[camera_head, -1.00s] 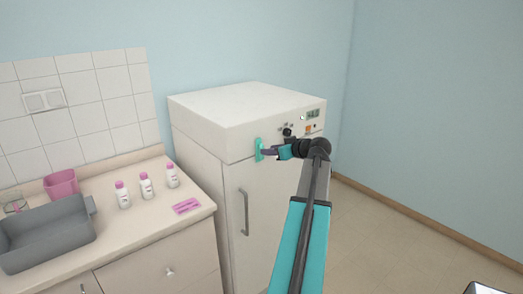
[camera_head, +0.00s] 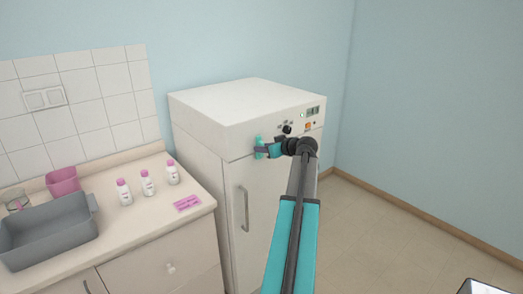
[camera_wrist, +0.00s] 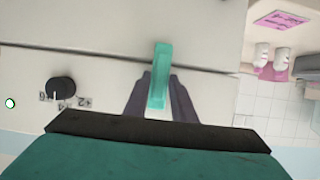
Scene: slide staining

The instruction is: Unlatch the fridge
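The fridge (camera_head: 200,150) is a white cabinet with a grey bar handle (camera_head: 244,210) on its front door. A teal latch (camera_head: 258,147) sits at the upper left of its front, across the seam between the top panel and the door. The latch also shows in the wrist view (camera_wrist: 161,72), lying across the seam. My gripper (camera_head: 262,150) is at the latch. In the wrist view its two dark fingers (camera_wrist: 160,88) lie close along both sides of the latch and look shut on it. The door appears closed.
A dark knob (camera_head: 287,129) and a small display are on the fridge's top panel. The counter (camera_head: 150,215) at left holds a grey tray (camera_head: 50,232), a pink container (camera_head: 63,182), several pink-capped bottles (camera_head: 148,184) and a pink label (camera_head: 187,203).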

